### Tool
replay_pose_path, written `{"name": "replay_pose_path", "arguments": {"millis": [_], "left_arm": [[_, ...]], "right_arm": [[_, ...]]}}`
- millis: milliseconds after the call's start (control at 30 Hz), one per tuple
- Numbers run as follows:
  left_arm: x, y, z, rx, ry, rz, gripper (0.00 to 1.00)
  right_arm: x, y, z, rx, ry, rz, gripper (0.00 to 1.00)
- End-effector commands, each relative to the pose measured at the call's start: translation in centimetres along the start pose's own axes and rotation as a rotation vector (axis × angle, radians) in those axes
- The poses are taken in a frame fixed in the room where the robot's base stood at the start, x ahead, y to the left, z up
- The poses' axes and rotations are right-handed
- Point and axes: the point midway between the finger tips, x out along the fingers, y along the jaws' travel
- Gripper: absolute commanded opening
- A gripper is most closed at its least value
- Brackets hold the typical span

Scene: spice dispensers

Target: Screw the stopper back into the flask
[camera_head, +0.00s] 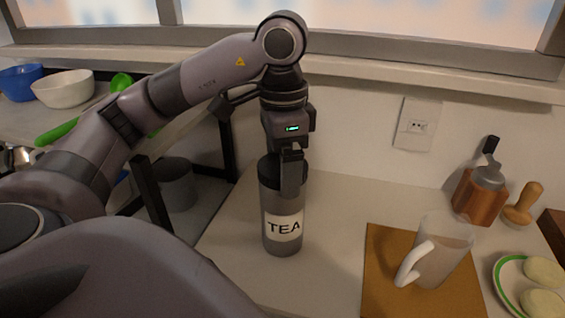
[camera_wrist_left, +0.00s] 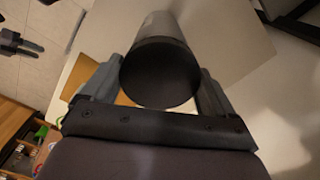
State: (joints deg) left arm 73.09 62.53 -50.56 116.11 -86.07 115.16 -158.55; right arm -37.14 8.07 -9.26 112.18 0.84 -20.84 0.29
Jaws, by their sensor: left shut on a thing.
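The flask (camera_head: 283,230) is a grey cylinder labelled TEA, upright on the counter. The dark round stopper (camera_head: 268,167) is at its top; it fills the middle of the left wrist view (camera_wrist_left: 160,74), with the flask's grey side (camera_wrist_left: 162,25) beyond it. My left gripper (camera_head: 285,168) comes down from above and is shut on the stopper, one finger on each side (camera_wrist_left: 154,90). The seam between stopper and flask is too small to judge how tightly they fit. A small dark pronged shape (camera_wrist_left: 16,43) in the left wrist view may be my right gripper.
A glass jug with a white handle (camera_head: 440,252) stands on a brown board (camera_head: 380,285) to the right. Bowls (camera_head: 62,90) are at far left. The counter between flask and board is clear.

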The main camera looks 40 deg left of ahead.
Motion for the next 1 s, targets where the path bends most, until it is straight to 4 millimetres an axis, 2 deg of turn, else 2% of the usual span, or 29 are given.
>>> {"name": "replay_pose_path", "arguments": {"millis": [233, 467, 500, 800, 1000], "left_arm": [[0.0, 0.0, 0.0, 0.166, 0.0, -0.001, 0.51], [0.0, 0.0, 0.0, 0.178, 0.001, -0.001, 0.51], [0.0, 0.0, 0.0, 0.178, 0.001, -0.001, 1.0], [0.0, 0.0, 0.0, 0.177, 0.0, 0.0, 1.0], [-2.2, -0.1, 0.0, 0.175, 0.003, -0.003, 1.0]], "right_arm": [[0.0, 0.0, 0.0, 0.0, 0.0, 0.0, 0.43], [0.0, 0.0, 0.0, 0.0, 0.0, 0.0, 0.43], [0.0, 0.0, 0.0, 0.0, 0.0, 0.0, 0.43], [0.0, 0.0, 0.0, -0.003, 0.003, 0.001, 0.43], [-0.6, 0.1, -0.5, -0.005, -0.003, 0.002, 0.43]]}}
